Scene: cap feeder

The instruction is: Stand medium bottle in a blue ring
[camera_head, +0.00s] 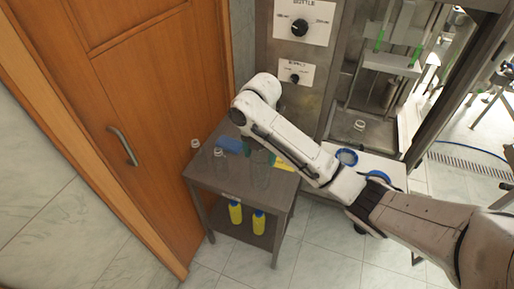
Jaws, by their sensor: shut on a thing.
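My arm reaches from the lower right to above the grey metal table, and its white end links are in view. My gripper's fingers are not visible, so what they hold cannot be seen. I cannot tell which one is the medium bottle. A second blue ring (378,175) is partly covered by my arm.
The grey metal table (228,190) has yellow bottles (258,222) on its lower shelf. A blue item (229,144) lies on its top. A metal machine (303,75) with knobs stands behind. A small clear bottle (360,126) stands inside its bay. A wooden door (150,90) borders the left.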

